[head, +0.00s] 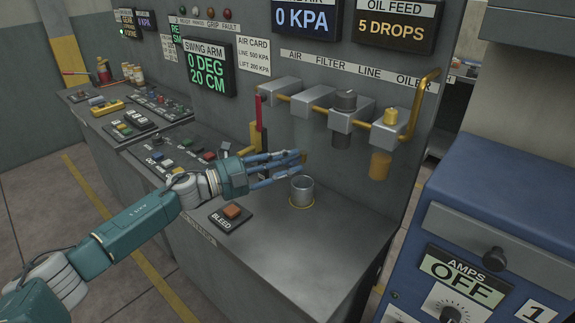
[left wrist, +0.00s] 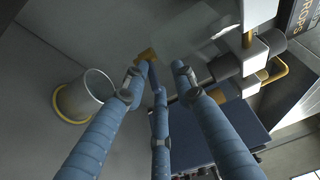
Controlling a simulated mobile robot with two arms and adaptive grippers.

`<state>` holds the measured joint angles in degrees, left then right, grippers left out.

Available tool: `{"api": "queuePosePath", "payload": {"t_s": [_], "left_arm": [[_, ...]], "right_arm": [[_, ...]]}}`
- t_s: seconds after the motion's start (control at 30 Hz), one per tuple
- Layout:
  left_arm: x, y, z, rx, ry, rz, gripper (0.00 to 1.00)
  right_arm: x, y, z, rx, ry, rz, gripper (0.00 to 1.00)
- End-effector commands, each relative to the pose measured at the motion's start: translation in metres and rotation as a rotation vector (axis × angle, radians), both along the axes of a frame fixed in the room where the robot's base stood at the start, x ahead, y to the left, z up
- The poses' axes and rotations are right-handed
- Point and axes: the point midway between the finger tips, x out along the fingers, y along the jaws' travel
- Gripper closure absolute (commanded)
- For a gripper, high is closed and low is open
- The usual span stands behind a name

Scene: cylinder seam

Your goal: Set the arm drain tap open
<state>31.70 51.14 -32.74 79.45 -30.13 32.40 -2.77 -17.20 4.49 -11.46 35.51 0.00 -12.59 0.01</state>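A small brass piece, which looks like the drain tap (head: 304,157), sits below the clear bowl of the air filter. It also shows in the left wrist view (left wrist: 148,54), close to the left fingertip. I cannot tell whether it is turned open or closed. My left gripper (head: 298,164) reaches in from the left, its blue fingers spread and pointing at the tap. In the left wrist view the fingers (left wrist: 162,70) are apart with nothing clearly held between them. Whether a fingertip touches the tap is unclear. My right gripper is not in view.
The filter, regulator and oiler (head: 390,127) hang from the panel at right. A red and yellow lever (head: 257,125) stands behind the hand.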

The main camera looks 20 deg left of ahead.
Motion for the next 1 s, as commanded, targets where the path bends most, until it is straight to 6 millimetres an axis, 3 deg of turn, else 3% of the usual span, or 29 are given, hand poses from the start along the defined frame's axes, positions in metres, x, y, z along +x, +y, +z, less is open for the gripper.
{"api": "queuePosePath", "payload": {"t_s": [0.27, 0.7, 1.0], "left_arm": [[-0.004, 0.004, -0.006, 0.004, 0.007, 0.002, 0.73], [-0.066, 0.060, -0.006, 0.005, 0.009, 0.000, 0.73], [-0.087, 0.080, -0.003, 0.003, 0.004, 0.000, 0.73]], "right_arm": [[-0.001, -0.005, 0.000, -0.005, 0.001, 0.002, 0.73], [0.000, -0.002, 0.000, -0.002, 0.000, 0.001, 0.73], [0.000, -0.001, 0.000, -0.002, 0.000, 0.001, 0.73]]}}
